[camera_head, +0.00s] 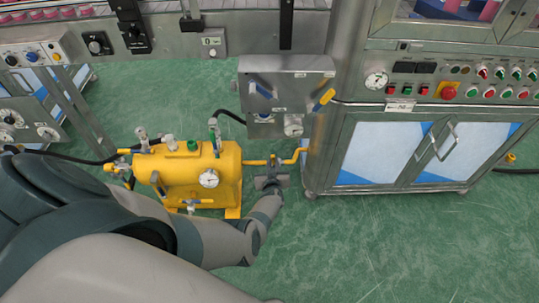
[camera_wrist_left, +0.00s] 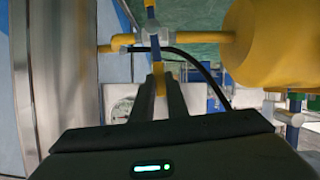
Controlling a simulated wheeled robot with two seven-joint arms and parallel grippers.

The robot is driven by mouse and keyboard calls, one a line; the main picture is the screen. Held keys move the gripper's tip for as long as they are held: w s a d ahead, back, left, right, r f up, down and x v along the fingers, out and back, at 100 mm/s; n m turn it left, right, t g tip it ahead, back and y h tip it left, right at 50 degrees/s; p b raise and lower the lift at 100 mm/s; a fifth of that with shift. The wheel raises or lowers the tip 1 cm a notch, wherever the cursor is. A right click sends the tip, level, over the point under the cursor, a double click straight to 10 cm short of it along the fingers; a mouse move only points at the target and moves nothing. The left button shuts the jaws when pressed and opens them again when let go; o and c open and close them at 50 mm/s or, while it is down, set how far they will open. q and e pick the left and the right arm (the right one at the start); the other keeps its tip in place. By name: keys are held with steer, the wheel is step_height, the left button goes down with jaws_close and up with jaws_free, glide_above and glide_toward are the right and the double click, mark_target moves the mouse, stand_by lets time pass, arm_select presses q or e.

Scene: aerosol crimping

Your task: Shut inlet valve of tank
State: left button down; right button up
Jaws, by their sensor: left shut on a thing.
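The yellow tank (camera_head: 192,175) stands on the green floor, with a round gauge on its front. A yellow pipe (camera_head: 256,162) leaves its right side towards the steel cabinet; the pipe also shows in the left wrist view (camera_wrist_left: 195,37). A valve (camera_wrist_left: 124,41) sits on this pipe, with a blue handle (camera_wrist_left: 155,47) pointing towards my gripper. My left gripper (camera_head: 270,180) is at the pipe between tank and cabinet. Its fingers (camera_wrist_left: 160,78) are shut on the handle's end, where a yellow piece shows between them. In the head view the gripper partly hides the valve. My right gripper is out of view.
The steel cabinet (camera_head: 330,150) with blue-and-white doors stands to the right. A steel box (camera_head: 288,75) with blue and yellow levers is above the pipe. Fittings (camera_head: 142,140) stand on the tank's top. A black hose (camera_head: 75,158) runs left.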

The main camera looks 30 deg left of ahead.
arm_select(q)
steer(key=shift+w+d+m, duration=0.35)
steer(key=shift+d+m, duration=0.25)
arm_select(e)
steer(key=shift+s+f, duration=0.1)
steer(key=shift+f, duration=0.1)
arm_select(q)
steer(key=c, duration=1.7)
jaws_free()
steer(key=shift+c, duration=0.2)
steer(key=shift+y, duration=0.3)
steer(key=shift+r, duration=0.1)
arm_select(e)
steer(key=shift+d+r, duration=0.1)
